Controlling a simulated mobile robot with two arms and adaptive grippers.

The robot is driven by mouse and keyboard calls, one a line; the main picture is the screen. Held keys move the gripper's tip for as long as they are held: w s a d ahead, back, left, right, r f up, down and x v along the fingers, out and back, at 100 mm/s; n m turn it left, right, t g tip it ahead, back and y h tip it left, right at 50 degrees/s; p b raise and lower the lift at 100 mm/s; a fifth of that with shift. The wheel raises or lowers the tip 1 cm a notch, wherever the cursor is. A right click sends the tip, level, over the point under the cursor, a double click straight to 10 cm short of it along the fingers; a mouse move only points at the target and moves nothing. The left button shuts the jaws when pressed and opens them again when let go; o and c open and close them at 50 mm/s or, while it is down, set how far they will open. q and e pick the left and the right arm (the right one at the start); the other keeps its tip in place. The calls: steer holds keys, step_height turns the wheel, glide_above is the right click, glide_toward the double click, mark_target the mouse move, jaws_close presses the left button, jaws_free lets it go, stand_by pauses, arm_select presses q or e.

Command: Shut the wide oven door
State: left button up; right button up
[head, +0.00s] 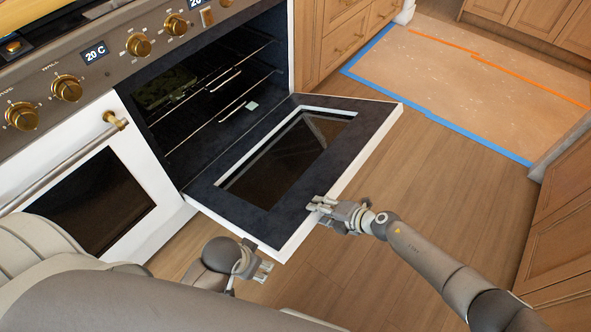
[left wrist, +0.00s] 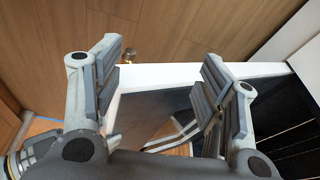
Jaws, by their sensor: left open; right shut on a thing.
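The wide oven door (head: 371,138) hangs open, folded down, with its dark inner face and glass window facing up. My right gripper (head: 322,206) is shut on the door's outer edge, right of its near corner. My left gripper (head: 264,271) is open and empty, just below that near corner in the head view. In the left wrist view, the open fingers of my left gripper (left wrist: 165,80) spread in front of the door's white edge (left wrist: 190,72). Whether they touch it I cannot tell.
The oven cavity (head: 205,85) shows wire racks and a small pale item. A narrow white oven door (head: 140,185) beside it is shut. Wooden drawers (head: 340,35) stand beyond the oven. The wooden floor (head: 450,185) is clear, with a taped-off covering (head: 480,85) farther back.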

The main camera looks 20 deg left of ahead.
steer(key=shift+a+r+p, duration=0.45)
steer(key=shift+r+p, duration=0.05)
steer(key=shift+r, duration=0.05)
steer(key=shift+a+r+p, duration=0.2)
steer(key=shift+r+p, duration=0.25)
steer(key=shift+p, duration=0.25)
arm_select(q)
step_height(320, 180, down, 10)
steer(key=s, duration=0.2)
steer(key=shift+s+a+f+g, duration=0.15)
steer(key=shift+s+g, duration=0.1)
steer(key=shift+g, duration=0.05)
arm_select(e)
steer(key=shift+w+r, duration=0.1)
steer(key=shift+r, duration=0.05)
arm_select(q)
steer(key=shift+p, duration=0.3)
